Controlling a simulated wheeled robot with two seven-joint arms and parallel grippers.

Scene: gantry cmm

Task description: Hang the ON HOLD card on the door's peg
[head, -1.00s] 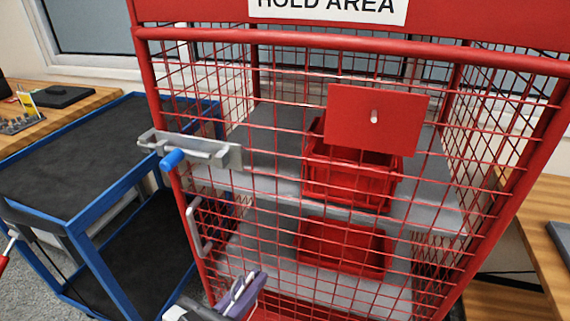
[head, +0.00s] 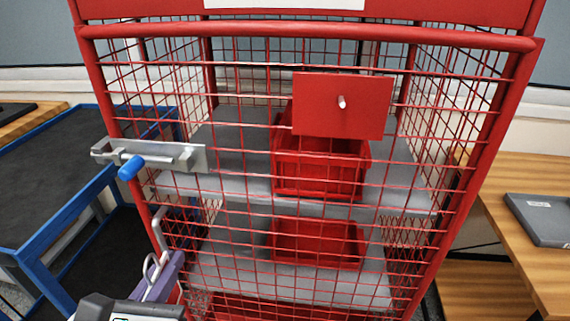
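The peg (head: 341,102) is a short pale stub on a red plate (head: 365,122) on the cage's mesh door. A purple piece with a pale wire loop (head: 164,280), which I take for the ON HOLD card, is low at the left, tilted and nearly edge-on. No writing on it can be read. My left gripper (head: 150,300), with its dark grey body at the bottom edge, is shut on this piece; its fingertips are mostly hidden. It is well below and left of the peg. My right gripper is out of view.
The red mesh cage door (head: 235,235) has a latch with a blue knob (head: 131,167) and a pale handle (head: 158,230) at the left. Red bins (head: 320,175) stand on shelves behind the mesh. A blue cart (head: 60,220) is left, a wooden table (head: 520,225) right.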

